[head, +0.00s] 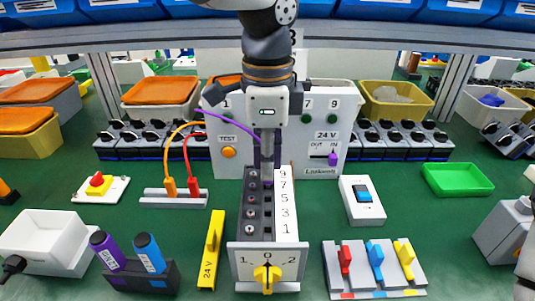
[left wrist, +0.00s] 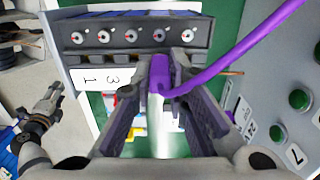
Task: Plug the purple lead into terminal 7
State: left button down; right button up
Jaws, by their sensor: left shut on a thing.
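My left gripper (head: 267,170) is shut on the purple plug of the purple lead (head: 222,117). It hangs over the far part of the dark terminal block (head: 268,222), near the labels 9 and 7. In the left wrist view the purple plug (left wrist: 160,75) sits between the fingertips, and its lead runs up and right. The row of round terminals (left wrist: 130,36) lies beyond the fingertips there, apart from the plug in the picture. The white label strip (head: 285,205) reads 9, 7, 5, 3, 1. The fingers hide part of the strip in the left wrist view. A grey jointed end (left wrist: 42,115), possibly my right gripper, shows at lower left.
A white panel (head: 315,150) with green buttons stands behind the block. Orange and red leads stand in a grey holder (head: 175,199) at left.

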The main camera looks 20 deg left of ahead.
pick_arm(q)
jog(key=shift+f, duration=0.4)
jog(key=c, duration=1.5)
grip_release()
notch_tip(320, 180, up, 12)
jog(key=shift+f, duration=0.1)
